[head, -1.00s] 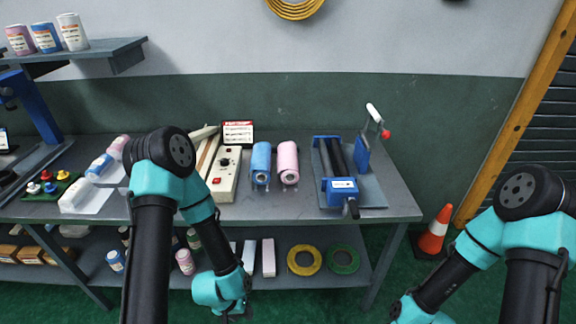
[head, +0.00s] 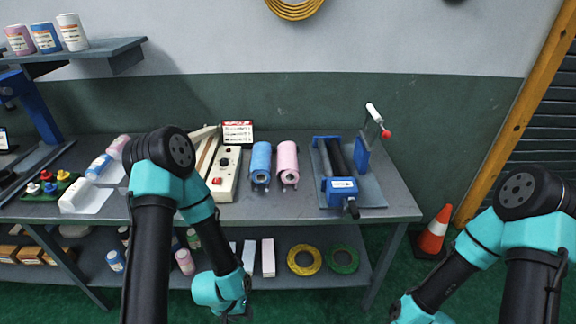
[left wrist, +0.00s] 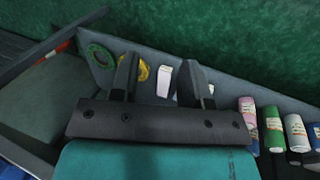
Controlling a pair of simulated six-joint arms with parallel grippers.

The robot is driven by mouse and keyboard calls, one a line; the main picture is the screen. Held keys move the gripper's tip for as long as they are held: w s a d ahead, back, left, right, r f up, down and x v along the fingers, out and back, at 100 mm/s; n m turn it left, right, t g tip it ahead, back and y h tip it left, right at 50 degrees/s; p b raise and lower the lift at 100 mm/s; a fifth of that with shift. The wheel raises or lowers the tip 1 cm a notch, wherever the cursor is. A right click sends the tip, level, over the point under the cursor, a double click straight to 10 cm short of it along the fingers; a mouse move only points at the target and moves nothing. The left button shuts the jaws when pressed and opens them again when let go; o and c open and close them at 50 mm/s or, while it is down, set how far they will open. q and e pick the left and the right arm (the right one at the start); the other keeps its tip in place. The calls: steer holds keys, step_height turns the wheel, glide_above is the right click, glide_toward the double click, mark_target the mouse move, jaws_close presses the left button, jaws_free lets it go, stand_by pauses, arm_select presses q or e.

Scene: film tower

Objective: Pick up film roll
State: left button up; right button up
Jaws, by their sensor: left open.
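A blue film roll (head: 261,163) and a pink film roll (head: 288,163) stand side by side on small supports on the tabletop, near its middle. My left gripper (head: 236,312) hangs low in front of the table, below and left of the rolls, mostly cut off by the bottom edge. In the left wrist view its two black fingers (left wrist: 157,80) are apart with nothing between them, over the lower shelf. The rolls on the tabletop are not seen in that view. My right arm comes in at the right, but its gripper is out of frame.
A blue roller machine (head: 342,185) with a crank stands right of the rolls, and a white control box (head: 224,175) stands left. The lower shelf holds a yellow ring (head: 304,260), a green ring (head: 343,260) and several bottles. An orange cone (head: 434,232) stands on the floor right of the table.

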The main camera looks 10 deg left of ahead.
arm_select(q)
steer(key=o, duration=1.1)
